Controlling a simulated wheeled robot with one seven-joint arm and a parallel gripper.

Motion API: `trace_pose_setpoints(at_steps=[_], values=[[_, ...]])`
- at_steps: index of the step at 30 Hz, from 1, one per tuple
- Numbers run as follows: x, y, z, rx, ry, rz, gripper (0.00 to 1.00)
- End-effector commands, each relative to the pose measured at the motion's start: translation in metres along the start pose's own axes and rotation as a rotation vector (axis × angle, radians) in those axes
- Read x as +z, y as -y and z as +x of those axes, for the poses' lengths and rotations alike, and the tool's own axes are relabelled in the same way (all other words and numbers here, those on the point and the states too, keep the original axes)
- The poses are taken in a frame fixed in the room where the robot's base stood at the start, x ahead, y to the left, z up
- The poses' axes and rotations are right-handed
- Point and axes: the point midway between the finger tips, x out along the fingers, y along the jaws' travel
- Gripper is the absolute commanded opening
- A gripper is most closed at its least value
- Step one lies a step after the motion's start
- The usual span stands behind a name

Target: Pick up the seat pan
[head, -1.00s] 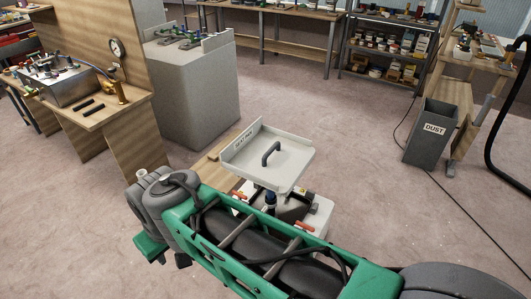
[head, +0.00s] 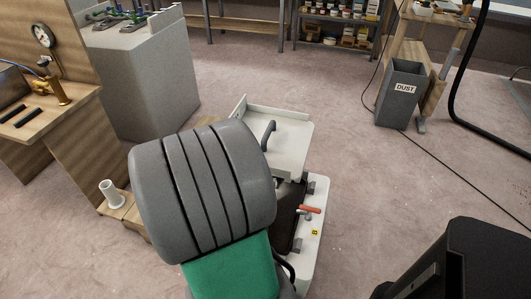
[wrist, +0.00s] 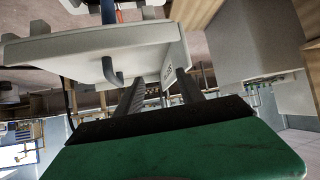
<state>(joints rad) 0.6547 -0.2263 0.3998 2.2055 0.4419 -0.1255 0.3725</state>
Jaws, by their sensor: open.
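The seat pan (head: 290,148) is a pale, shallow tray with raised walls on its back and left sides and a dark handle (head: 268,134) on its floor. It rests on a white stand in the head view, its left part hidden by my arm. In the wrist view the pan (wrist: 60,48) appears upside down, with its handle and a lettered wall showing. My gripper (wrist: 160,86) is open. Its two grey fingers point toward the lettered wall, and the handle is left of them. I cannot tell whether they touch the pan. The head view hides the gripper.
A grey pedestal (head: 145,80) stands behind left, near a wooden bench (head: 50,120). A dust bin (head: 398,95) stands at the back right with a cable along the floor.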

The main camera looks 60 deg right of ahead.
Motion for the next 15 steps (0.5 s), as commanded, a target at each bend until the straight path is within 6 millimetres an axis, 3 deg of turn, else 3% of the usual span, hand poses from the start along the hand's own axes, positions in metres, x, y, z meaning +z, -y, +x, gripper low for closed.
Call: trace_pose_setpoints(at_steps=[1,3,6,15], values=[[0.007,-0.040,0.033,0.076,-0.065,0.047,0.45],[0.000,-0.082,0.052,0.149,-0.157,0.088,0.45],[-0.009,-0.113,0.062,0.196,-0.228,0.111,0.45],[-0.019,-0.122,0.098,0.202,-0.244,0.113,0.45]])
